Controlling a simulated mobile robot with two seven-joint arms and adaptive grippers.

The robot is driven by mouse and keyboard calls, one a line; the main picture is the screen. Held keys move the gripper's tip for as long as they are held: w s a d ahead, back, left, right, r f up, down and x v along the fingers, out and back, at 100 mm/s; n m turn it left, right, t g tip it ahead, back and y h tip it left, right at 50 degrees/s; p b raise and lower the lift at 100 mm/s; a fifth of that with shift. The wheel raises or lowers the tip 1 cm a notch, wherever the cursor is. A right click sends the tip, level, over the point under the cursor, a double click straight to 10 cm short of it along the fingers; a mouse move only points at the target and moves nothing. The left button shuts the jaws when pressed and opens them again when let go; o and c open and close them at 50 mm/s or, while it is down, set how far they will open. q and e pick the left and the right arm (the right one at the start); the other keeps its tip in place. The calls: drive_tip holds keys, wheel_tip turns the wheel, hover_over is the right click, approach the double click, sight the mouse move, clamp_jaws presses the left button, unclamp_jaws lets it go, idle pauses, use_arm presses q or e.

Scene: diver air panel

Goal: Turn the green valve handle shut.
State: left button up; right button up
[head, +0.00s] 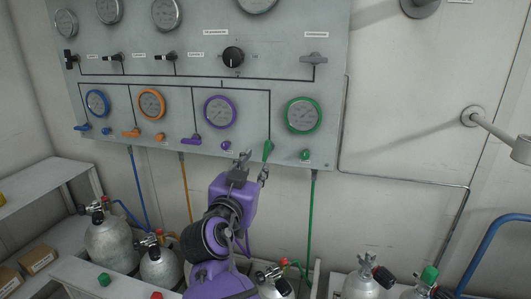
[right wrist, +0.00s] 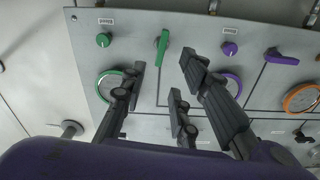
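The green valve handle (head: 268,150) is on the lower right of the grey panel, left of and below the green-ringed gauge (head: 302,115). It points roughly up and down, along its pipe line, while the blue, orange and purple handles lie sideways. My right gripper (head: 256,164) is just below and left of it in the head view. In the right wrist view, which is upside down, the open fingers (right wrist: 163,68) reach towards the panel, and the green handle (right wrist: 162,45) shows between and beyond their tips. Nothing is held; contact is not visible. My left gripper is out of view.
The purple handle (head: 191,140) and purple knob (head: 226,146) are left of my gripper; a green knob (head: 305,154) is to the right. Hoses run down below the panel. Grey cylinders (head: 110,243) stand below. The wall right of the panel is mostly clear.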

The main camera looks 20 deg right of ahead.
sight(265, 153)
drive_tip(key=w+d+m, duration=0.2)
drive_tip(key=w+m, duration=0.1)
drive_tip(key=m, duration=0.9)
drive_tip(key=w+d+m+p, duration=0.1)
drive_tip(key=w+d+m, duration=0.1)
drive_tip(key=m, duration=1)
drive_tip(key=w+d+m+p, duration=0.1)
drive_tip(key=w+m, duration=0.3)
drive_tip(key=m, duration=0.8)
drive_tip(key=shift+w+d+f, duration=0.1)
drive_tip(key=shift+d+f, duration=0.3)
drive_tip(key=shift+w+d, duration=0.3)
drive_tip(key=shift+w, duration=0.1)
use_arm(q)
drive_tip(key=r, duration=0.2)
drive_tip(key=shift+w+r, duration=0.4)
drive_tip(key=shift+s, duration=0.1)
